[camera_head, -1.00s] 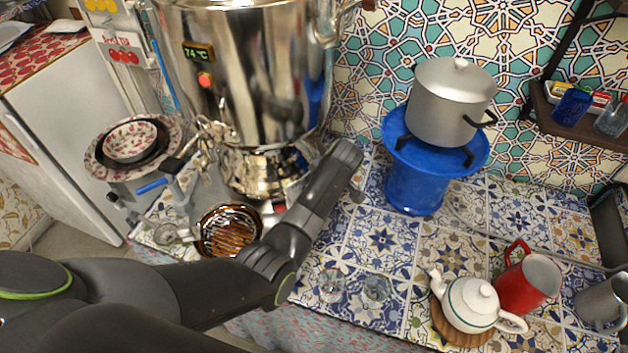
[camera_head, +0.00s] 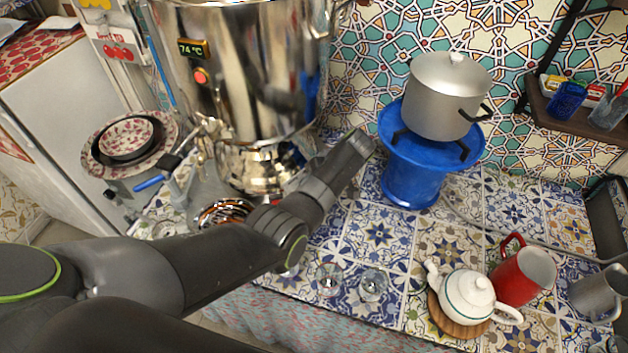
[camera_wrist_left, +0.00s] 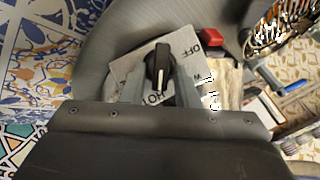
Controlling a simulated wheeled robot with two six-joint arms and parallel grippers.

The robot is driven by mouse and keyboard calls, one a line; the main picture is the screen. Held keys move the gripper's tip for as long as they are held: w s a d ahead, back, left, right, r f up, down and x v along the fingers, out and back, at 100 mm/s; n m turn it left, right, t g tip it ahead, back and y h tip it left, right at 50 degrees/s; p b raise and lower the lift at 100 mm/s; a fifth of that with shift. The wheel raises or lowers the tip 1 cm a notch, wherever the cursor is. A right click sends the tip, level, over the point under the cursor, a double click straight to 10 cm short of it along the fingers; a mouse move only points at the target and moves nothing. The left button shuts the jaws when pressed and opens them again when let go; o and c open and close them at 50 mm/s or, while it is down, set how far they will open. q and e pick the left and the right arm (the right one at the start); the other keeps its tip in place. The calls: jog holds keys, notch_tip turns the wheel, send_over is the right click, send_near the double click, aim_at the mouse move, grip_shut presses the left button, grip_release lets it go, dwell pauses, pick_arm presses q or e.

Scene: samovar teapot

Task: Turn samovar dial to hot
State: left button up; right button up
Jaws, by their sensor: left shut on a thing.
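The large shiny samovar (camera_head: 240,80) stands at the back left in the head view, with a display (camera_head: 193,48) reading 74 °C and a red button (camera_head: 201,76). The black dial (camera_wrist_left: 159,66) shows in the left wrist view on a grey plate (camera_wrist_left: 188,45) lettered OFF and, upside down, partly hidden HOT. The dial's white mark runs up and down the picture, near the HOT letters. My left gripper (camera_wrist_left: 159,88) is shut on the dial, one finger on each side. In the head view the dial and fingertips are hidden. My right gripper is out of view.
A grey pot (camera_head: 448,95) sits on a blue stove (camera_head: 415,185) right of my arm. A white teapot (camera_head: 468,298), a red jug (camera_head: 523,277) and glasses (camera_head: 373,284) stand at the front right. Bowls (camera_head: 128,138) are at the left.

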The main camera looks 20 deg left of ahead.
pick_arm(q)
jog(key=shift+a, duration=0.1)
jog(key=o, duration=0.6)
jog(key=shift+f, duration=0.1)
jog(key=shift+o, duration=0.2)
jog(key=v, duration=1.7)
